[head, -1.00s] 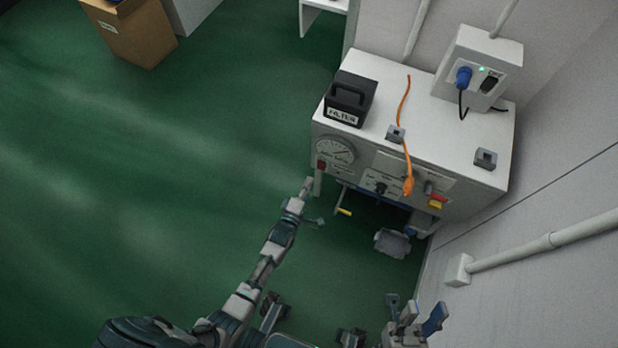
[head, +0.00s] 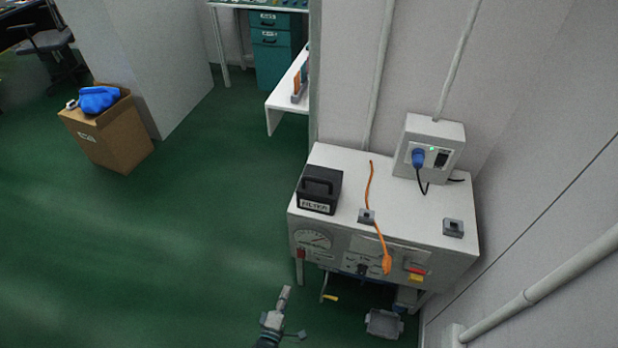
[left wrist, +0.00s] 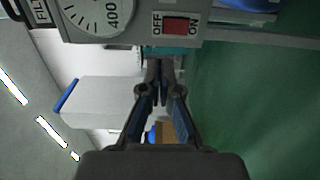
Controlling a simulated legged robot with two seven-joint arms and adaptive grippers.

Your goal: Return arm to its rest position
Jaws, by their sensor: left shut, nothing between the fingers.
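My left gripper (head: 285,296) is low in the head view, over the green floor and to the left of the white machine (head: 460,251). In the left wrist view its fingers (left wrist: 160,72) are together with nothing between them. Beyond the fingertips that view shows the machine's dial (left wrist: 98,14) and a red switch (left wrist: 180,25) marked OFF and ON, lying sideways. The gripper appears apart from the machine. My right gripper is not in the head view now.
A black filter box (head: 319,190) and an orange cord (head: 368,188) lie on the machine. A grey tray (head: 384,324) is below it. A wall box (head: 428,146) has a blue plug. A cardboard box (head: 110,145) with blue cloth stands left. The floor between is clear.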

